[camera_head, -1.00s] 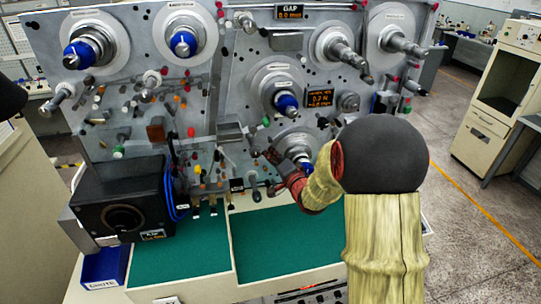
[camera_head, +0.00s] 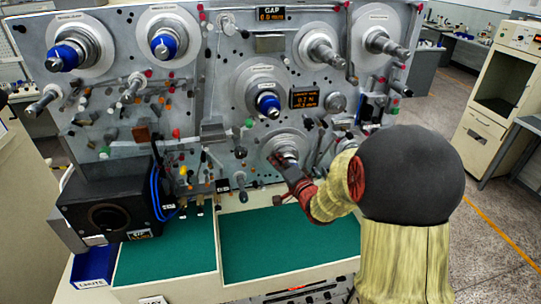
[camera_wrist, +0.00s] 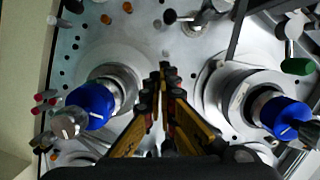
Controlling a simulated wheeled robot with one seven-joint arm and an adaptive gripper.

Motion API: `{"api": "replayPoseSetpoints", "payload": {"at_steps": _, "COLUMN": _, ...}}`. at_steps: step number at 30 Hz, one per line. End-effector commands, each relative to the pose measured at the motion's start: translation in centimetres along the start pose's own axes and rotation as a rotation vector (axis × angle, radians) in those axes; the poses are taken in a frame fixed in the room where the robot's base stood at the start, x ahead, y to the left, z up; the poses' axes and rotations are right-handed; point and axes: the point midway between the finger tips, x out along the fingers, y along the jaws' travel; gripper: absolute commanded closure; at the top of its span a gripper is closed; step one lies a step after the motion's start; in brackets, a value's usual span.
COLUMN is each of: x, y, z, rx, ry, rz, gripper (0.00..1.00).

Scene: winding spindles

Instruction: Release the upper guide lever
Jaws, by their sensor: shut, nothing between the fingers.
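My gripper (camera_head: 281,161) is in front of the lower middle of the grey machine panel, over the lower spindle (camera_head: 284,143), and hides part of it. In the wrist view its fingers (camera_wrist: 165,70) are together with nothing between them, between two blue-capped spindles, left (camera_wrist: 95,103) and right (camera_wrist: 285,115). A metal lever with a dark knob (camera_wrist: 170,16) is above the fingertips there, apart from them. Another lever with a green handle (camera_wrist: 298,66) is at the right edge. I cannot tell which is the upper guide lever.
The panel (camera_head: 225,80) carries several protruding spindles, pins and levers. A black box (camera_head: 108,205) stands at the lower left, beside a blue bin (camera_head: 93,264). A green work surface (camera_head: 290,245) below is clear. A cream cabinet (camera_head: 500,95) stands at the right.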

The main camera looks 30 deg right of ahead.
Motion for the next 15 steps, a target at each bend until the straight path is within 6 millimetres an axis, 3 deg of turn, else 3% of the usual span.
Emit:
{"api": "replayPoseSetpoints", "payload": {"at_steps": 6, "x": -2.9, "y": -0.1, "z": 0.0, "rx": 0.000, "ry": 0.001, "rz": -0.002, "gripper": 1.00}}
{"api": "replayPoseSetpoints", "payload": {"at_steps": 15, "x": -3.7, "y": 0.0, "z": 0.1, "rx": -0.001, "ry": -0.001, "rz": -0.001, "gripper": 1.00}}
